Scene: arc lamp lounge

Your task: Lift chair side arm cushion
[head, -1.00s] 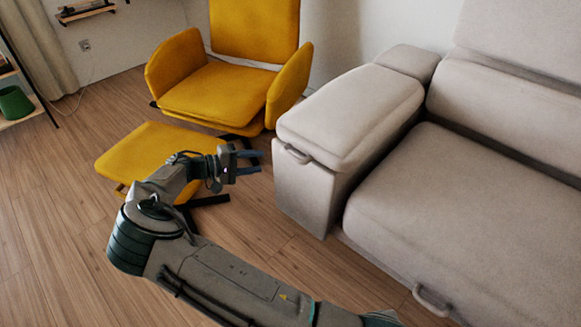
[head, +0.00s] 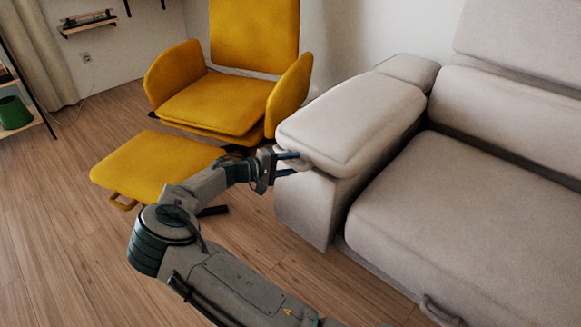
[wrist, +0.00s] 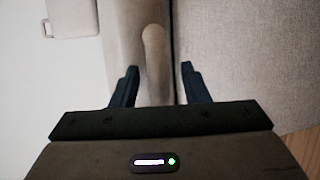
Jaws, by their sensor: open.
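The chair side arm cushion (head: 355,118) is the pale grey padded top of the sofa's left arm, on the side of the yellow chair. It lies flat on the arm base (head: 305,205). A small handle (head: 299,160) sticks out from its front edge. My gripper (head: 287,164) is open at this handle, with its fingers above and below it. In the wrist view a rounded beige handle (wrist: 154,60) lies between the spread fingers, with gaps on both sides. I cannot tell whether either finger touches it.
The yellow chair (head: 225,98) stands behind, with a yellow footstool (head: 150,162) left of my arm. The grey sofa seat (head: 460,215) is to the right, with a handle (head: 438,312) low on its front. Wooden floor (head: 60,250) is clear at the left.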

